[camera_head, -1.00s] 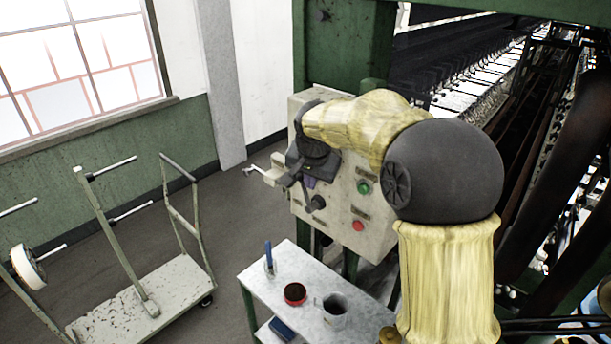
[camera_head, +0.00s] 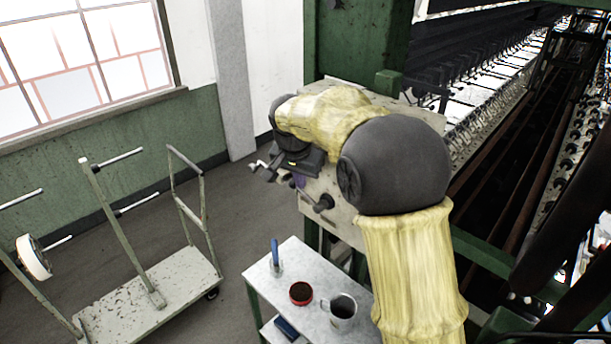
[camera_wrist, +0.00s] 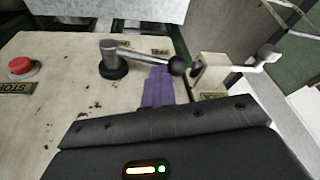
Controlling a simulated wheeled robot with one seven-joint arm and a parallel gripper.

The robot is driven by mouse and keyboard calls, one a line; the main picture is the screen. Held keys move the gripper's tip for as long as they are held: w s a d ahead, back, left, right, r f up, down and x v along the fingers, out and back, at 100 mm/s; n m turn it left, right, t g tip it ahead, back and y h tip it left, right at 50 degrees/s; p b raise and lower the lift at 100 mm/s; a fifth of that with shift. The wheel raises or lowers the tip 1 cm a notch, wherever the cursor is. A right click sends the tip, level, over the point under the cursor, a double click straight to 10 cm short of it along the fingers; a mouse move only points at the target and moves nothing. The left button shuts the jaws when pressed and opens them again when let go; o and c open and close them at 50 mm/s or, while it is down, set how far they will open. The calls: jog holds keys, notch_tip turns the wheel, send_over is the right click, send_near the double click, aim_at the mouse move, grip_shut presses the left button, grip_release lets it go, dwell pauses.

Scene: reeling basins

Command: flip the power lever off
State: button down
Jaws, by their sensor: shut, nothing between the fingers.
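The power lever (camera_wrist: 140,55) shows in the wrist view as a metal arm on a round black base, ending in a black ball that points right. It sits on the worn cream control panel (camera_wrist: 60,95). In the head view the lever's dark base (camera_head: 323,203) shows on the panel, and the rest is partly behind my gripper. My gripper (camera_head: 298,181) is shut and empty, close in front of the panel. Its purple fingers (camera_wrist: 158,88) lie just below the lever arm and near the ball in the wrist view. I cannot tell whether they touch it.
A red stop button (camera_wrist: 22,66) is at the panel's left in the wrist view. A crank handle (camera_wrist: 262,60) sticks out on the right. Below the panel, a small table (camera_head: 262,278) holds a mug (camera_head: 342,312), a red tin (camera_head: 301,293) and a glass. A cart (camera_head: 150,290) stands left.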

aim_at(293, 184)
jog(key=shift+w+a+f+b, duration=0.4)
jog(key=shift+a+f+b, duration=0.15)
jog(key=shift+a+f, duration=0.2)
jog(key=shift+w+a+f, duration=0.25)
jog(key=shift+a+f, duration=0.2)
jog(key=shift+a, duration=0.1)
jog(key=shift+s+d+f, duration=0.15)
jog(key=shift+d+f, duration=0.05)
jog(key=shift+d, duration=0.05)
jog(key=shift+s+d+f+b, duration=0.1)
jog(key=shift+f+b, duration=0.15)
jog(key=shift+b, duration=0.05)
jog(key=shift+r+b, duration=0.35)
jog(key=shift+r, duration=0.1)
jog(key=b+v, duration=0.2)
jog(key=v, duration=1.6)
